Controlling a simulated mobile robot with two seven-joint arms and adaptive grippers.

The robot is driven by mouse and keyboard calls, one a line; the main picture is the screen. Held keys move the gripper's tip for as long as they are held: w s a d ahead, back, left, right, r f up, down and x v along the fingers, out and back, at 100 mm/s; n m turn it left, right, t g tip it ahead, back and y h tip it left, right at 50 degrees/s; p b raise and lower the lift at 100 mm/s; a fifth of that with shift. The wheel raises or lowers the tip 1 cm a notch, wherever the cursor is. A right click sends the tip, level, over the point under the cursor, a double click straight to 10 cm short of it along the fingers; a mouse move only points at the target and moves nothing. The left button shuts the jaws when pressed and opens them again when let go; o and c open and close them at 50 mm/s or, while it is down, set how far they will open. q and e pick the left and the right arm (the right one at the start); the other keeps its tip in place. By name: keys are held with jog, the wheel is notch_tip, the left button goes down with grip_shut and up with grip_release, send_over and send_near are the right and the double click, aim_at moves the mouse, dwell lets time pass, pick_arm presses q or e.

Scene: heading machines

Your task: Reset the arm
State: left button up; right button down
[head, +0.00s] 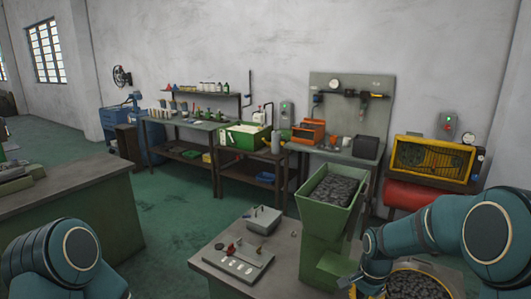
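My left arm (62,258) shows as teal links at the lower left corner; its gripper is outside the view. My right arm (460,222) comes in from the right edge, reaches left and bends down beside the green hopper (331,207). Its far end (368,282) is small and dark near the bottom edge, above or in front of a round bin (428,270) of dark pieces. I cannot make out its fingers or whether it holds anything.
The hopper, full of dark pieces, stands close left of my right arm. A bench (212,258) with a switch panel (237,262) is in front. Another bench (75,190) stands at left. Workbenches (180,125) and a yellow-framed machine (432,160) line the wall. Green floor (165,225) lies open between.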

jog(key=s+a+f+n+y+b, duration=0.1)
jog(key=s+a+f+n, duration=0.25)
jog(key=f, duration=0.45)
jog(key=s+a+f+n+y+b, duration=0.1)
jog(key=s+a+f+n+b, duration=0.1)
jog(key=s+a+f, duration=0.45)
pick_arm(q)
notch_tip(320, 180, down, 7)
jog(key=b, duration=0.2)
jog(key=shift+b, duration=0.3)
pick_arm(e)
jog(key=s+a+f+n+t+y, duration=0.1)
jog(key=s+a+f+n, duration=0.3)
jog(key=s+f, duration=0.4)
jog(key=shift+a+f, duration=0.55)
jog(key=shift+f, duration=0.3)
pick_arm(q)
jog(key=shift+d, duration=0.1)
pick_arm(e)
jog(key=shift+s, duration=0.1)
